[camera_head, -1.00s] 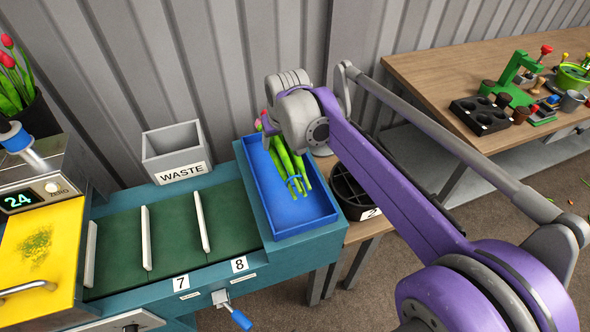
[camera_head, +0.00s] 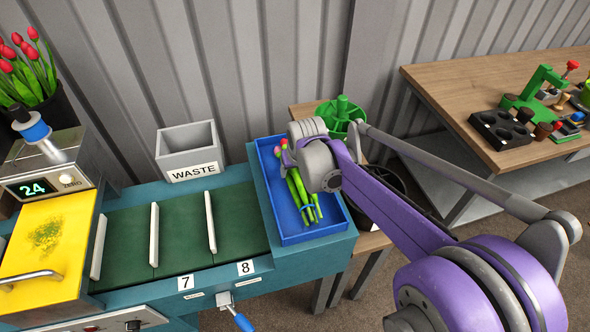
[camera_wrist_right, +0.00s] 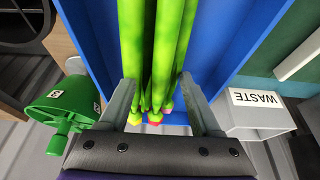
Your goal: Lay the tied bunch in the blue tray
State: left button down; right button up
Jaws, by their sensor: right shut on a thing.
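The tied bunch (camera_head: 297,187) has green stems, a blue tie near the stem ends and pinkish heads. It is over the inside of the blue tray (camera_head: 263,205), stems pointing to the tray's front. I cannot tell whether it touches the floor. In the right wrist view, the stems (camera_wrist_right: 160,45) run between the fingers of my right gripper (camera_wrist_right: 163,108), with pink and yellow tips below. The gripper is shut on the bunch; in the head view its wrist hides the fingers. The blue tray (camera_wrist_right: 215,50) is behind the stems. My left gripper is out of view.
A grey waste bin (camera_head: 188,152) stands left of the tray, behind the green belt (camera_head: 180,232) with white dividers. A green holder (camera_head: 341,112) and a dark round container (camera_head: 372,205) are right of the tray. A wooden bench (camera_head: 450,90) is further right.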

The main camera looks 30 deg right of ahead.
aim_at(300, 183)
jog(key=o, duration=1.5)
jog(key=shift+f, duration=0.1)
jog(key=shift+c, duration=0.2)
jog(key=shift+r, duration=0.25)
jog(key=p+v, duration=0.1)
jog(key=v, duration=1.1)
jog(key=shift+s+f, duration=0.15)
jog(key=shift+f, duration=0.05)
